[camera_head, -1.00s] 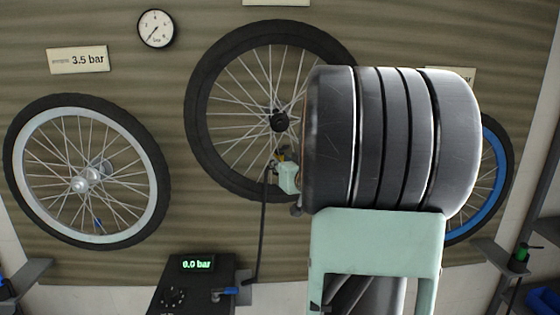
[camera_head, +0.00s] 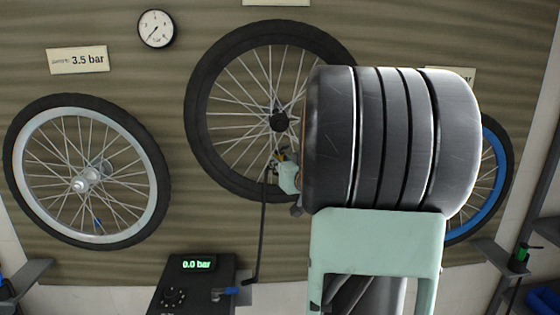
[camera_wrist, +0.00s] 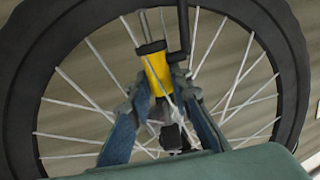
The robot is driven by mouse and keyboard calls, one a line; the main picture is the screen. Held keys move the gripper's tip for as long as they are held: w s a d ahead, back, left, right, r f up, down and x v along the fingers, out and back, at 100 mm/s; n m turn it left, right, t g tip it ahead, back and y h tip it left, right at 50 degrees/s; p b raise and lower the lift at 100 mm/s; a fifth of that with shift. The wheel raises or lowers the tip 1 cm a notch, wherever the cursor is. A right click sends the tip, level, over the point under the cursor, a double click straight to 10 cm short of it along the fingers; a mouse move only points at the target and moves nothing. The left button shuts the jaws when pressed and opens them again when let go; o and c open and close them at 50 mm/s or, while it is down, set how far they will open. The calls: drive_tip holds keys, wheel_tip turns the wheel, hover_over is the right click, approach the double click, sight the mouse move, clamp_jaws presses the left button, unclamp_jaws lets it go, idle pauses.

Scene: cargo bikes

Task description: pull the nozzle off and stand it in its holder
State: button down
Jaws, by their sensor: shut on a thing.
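The nozzle (camera_wrist: 157,70) is yellow with a black collar. In the wrist view it sits between the two fingers of my gripper (camera_wrist: 165,105), which is shut on it. A pale stem (camera_wrist: 146,26) stands between the collar and the rim. I cannot tell whether the nozzle still touches it. A black hose (camera_head: 263,230) hangs from there to the pump console (camera_head: 218,275). I cannot make out the holder for certain.
The console's display (camera_head: 197,264) appears to read 0.0 bar. A blue lever (camera_head: 225,291) is at its right. A silver-rimmed wheel (camera_head: 152,190) hangs left and a blue-rimmed wheel (camera_head: 492,150) right. A gauge (camera_head: 156,29) and a 3.5 bar sign (camera_head: 77,60) are on the wall.

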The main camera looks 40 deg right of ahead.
drive_tip(key=shift+r, duration=0.1)
drive_tip(key=shift+r+p, duration=0.8)
drive_tip(key=shift+r, duration=0.05)
drive_tip(key=shift+r, duration=0.15)
drive_tip(key=f+p+v, duration=0.1)
drive_tip(key=p+v, duration=0.1)
drive_tip(key=v, duration=1)
drive_tip(key=shift+f, duration=0.25)
